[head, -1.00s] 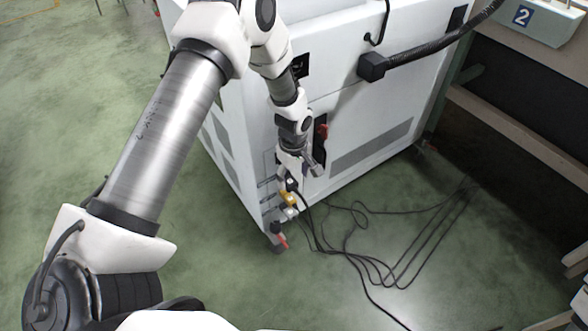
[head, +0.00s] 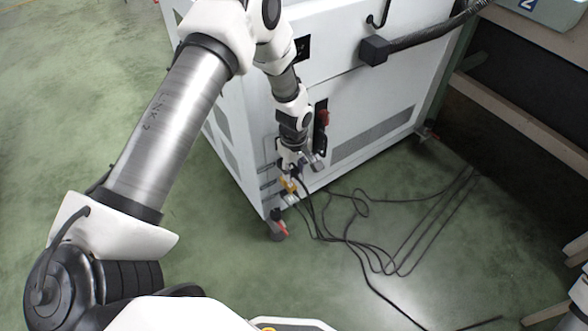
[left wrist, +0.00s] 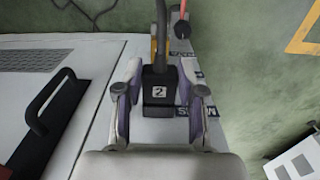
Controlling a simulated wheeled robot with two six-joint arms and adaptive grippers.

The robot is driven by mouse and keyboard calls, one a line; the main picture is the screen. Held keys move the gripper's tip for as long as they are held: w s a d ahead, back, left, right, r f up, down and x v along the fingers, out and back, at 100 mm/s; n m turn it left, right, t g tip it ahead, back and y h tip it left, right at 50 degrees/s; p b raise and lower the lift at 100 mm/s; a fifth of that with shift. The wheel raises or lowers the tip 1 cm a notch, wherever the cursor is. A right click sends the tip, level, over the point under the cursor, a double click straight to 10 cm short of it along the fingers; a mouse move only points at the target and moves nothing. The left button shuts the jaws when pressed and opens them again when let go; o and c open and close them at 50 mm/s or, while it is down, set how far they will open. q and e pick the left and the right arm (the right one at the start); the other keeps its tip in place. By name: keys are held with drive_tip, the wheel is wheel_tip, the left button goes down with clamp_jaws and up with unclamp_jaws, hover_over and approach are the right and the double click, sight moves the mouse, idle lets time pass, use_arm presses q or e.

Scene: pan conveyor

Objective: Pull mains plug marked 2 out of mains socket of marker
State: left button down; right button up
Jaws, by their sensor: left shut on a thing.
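The black mains plug marked 2 (left wrist: 160,88) shows in the left wrist view, with its white label facing the camera and its black cable leading up. My left gripper (left wrist: 160,98) is shut on it, one finger on each side. In the head view my left gripper (head: 291,170) is low at the near corner of the white cabinet (head: 352,95), by the sockets. The plug is largely hidden by the gripper there. A dark block shows just below the label in the wrist view; I cannot tell how far the plug sits in its socket.
Another, yellow plug (head: 288,184) is close beside the gripper. Black cables (head: 345,238) trail over the green floor. A thick black hose connector (head: 375,50) juts from the cabinet above. A black handle (left wrist: 50,105) stands out left in the wrist view. Floor left of the cabinet is clear.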

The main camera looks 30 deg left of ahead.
use_arm(q)
drive_tip(key=d+p, duration=0.1)
drive_tip(key=s+d, duration=0.1)
drive_tip(key=d, duration=0.1)
drive_tip(key=shift+s+d+p, duration=0.2)
drive_tip(key=shift+p, duration=0.2)
idle(0.3)
wheel_tip(320, 180, up, 8)
drive_tip(key=p, duration=0.7)
drive_tip(key=shift+f+p, duration=0.25)
drive_tip(key=shift+p, duration=0.05)
